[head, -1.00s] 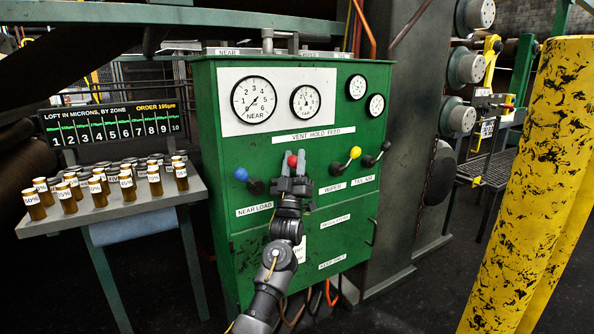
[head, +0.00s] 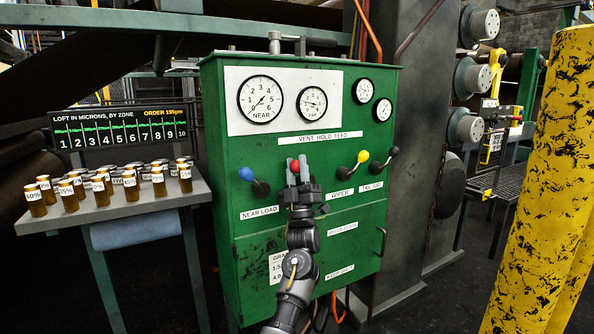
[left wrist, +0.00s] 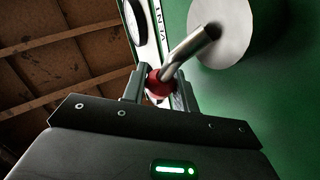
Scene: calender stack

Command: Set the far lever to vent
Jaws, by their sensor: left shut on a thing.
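The green control cabinet (head: 225,160) stands in the middle of the head view, with a row of levers under the white strip reading VENT HOLD FEED (head: 317,138). The red-knobbed lever (head: 295,166) is second from left, and my arm hides its base and label there. My left gripper (head: 299,172) is shut on the red knob. In the left wrist view, the red knob (left wrist: 156,84) is between the fingers. Its metal rod (left wrist: 190,52) slants up right to a round pale plate (left wrist: 220,32). The word VENT shows beside it.
A blue-knobbed lever (head: 246,174) is left of my gripper; a yellow-knobbed lever (head: 362,157) and a black-knobbed lever (head: 394,152) are to its right. A table (head: 150,208) with several amber jars stands left. Yellow posts (head: 545,180) stand at right.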

